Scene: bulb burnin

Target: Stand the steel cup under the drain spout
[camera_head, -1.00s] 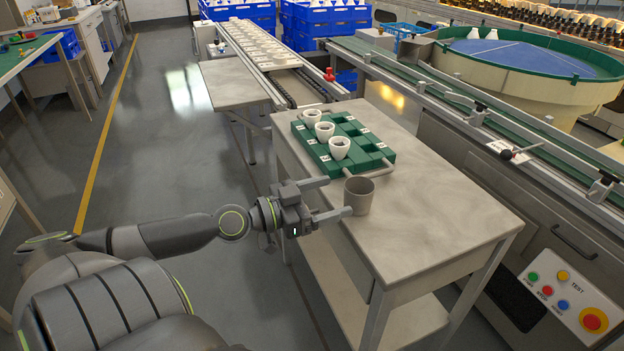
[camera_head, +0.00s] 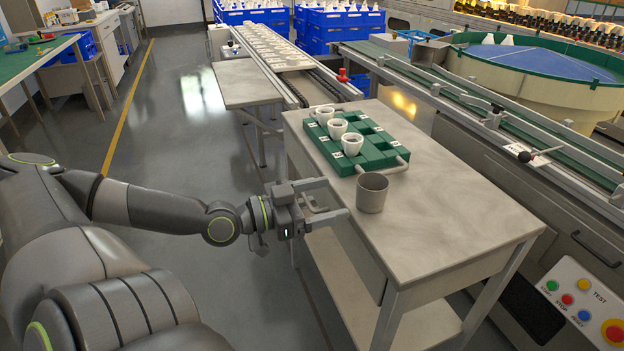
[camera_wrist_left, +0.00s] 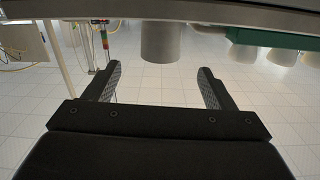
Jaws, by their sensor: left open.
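The steel cup (camera_head: 372,194), a grey, slightly tapered open cup, stands upright on the near left part of the steel table (camera_head: 440,215). My left gripper (camera_head: 336,199) is open and empty at the table's left edge. Its fingers point right toward the cup, with the tips just short of it. In the left wrist view the cup (camera_wrist_left: 160,42) lies ahead of the open gripper (camera_wrist_left: 159,72), in line with the gap between the fingers. I cannot make out the drain spout. My right gripper is not in view.
A green rack (camera_head: 378,158) with white cups (camera_head: 337,129) and a grey handle sits just behind the steel cup. The table's front right is clear. A conveyor (camera_head: 480,110) and a button panel (camera_head: 580,300) stand to the right. Open floor lies left.

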